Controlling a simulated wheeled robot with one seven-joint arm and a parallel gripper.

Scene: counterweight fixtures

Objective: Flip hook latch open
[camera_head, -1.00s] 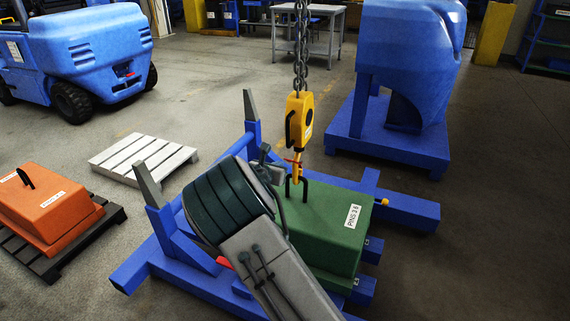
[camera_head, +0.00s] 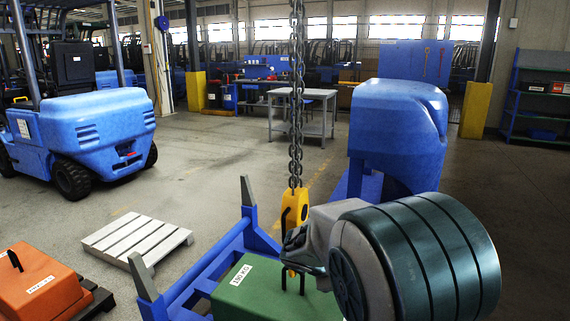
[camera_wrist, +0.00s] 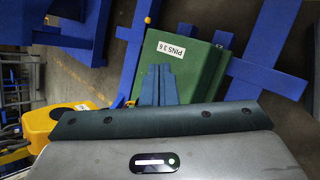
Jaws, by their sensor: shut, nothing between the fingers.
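The yellow crane hook block (camera_head: 295,206) hangs on a chain above the green counterweight (camera_head: 262,295). Its lower end passes behind my gripper and shows at the dark lifting loop (camera_head: 301,282) on the weight. I cannot make out the hook latch; my gripper hides that area. My gripper (camera_head: 291,247) comes in from the right, close beside the hook; I cannot tell whether it touches. In the wrist view my gripper (camera_wrist: 158,84) is shut and empty, its fingers over the green counterweight (camera_wrist: 190,60). The yellow block (camera_wrist: 72,122) is at lower left there.
A blue frame (camera_head: 215,262) with upright posts surrounds the green weight. A white pallet (camera_head: 137,238) and an orange weight (camera_head: 42,282) lie left. A blue counterweight (camera_head: 400,120) stands behind right, and a blue forklift (camera_head: 85,125) at far left.

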